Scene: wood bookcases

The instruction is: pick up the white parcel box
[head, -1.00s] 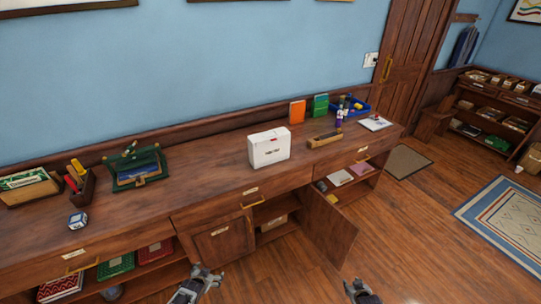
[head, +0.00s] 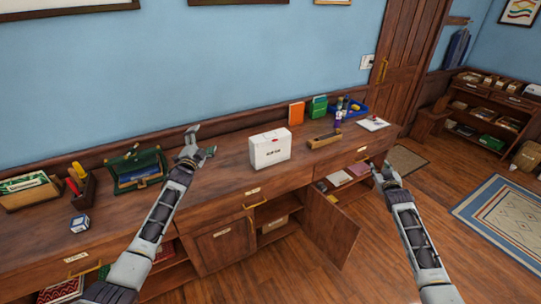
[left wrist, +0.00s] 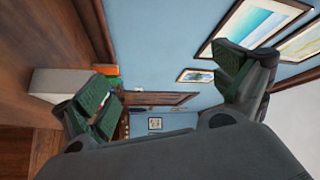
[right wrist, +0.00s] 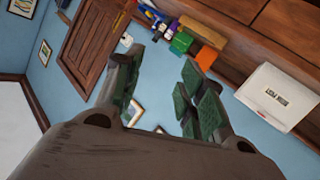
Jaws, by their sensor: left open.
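The white parcel box (head: 270,149) stands upright on the wooden counter, with dark print on its front and a red mark on top. My left gripper (head: 203,143) is open and empty, raised to the left of the box and apart from it. The box shows in the left wrist view (left wrist: 58,82), partly behind a finger. My right gripper (head: 383,167) is to the right of the box, in front of the counter, with its fingers apart and nothing between them. The box also shows at the right of the right wrist view (right wrist: 281,97).
A green case (head: 138,168) and a pen holder (head: 80,180) stand left on the counter. A wooden block (head: 324,139), an orange book (head: 296,113) and a blue tray (head: 352,108) are right of the box. An open cabinet door (head: 331,228) juts out below.

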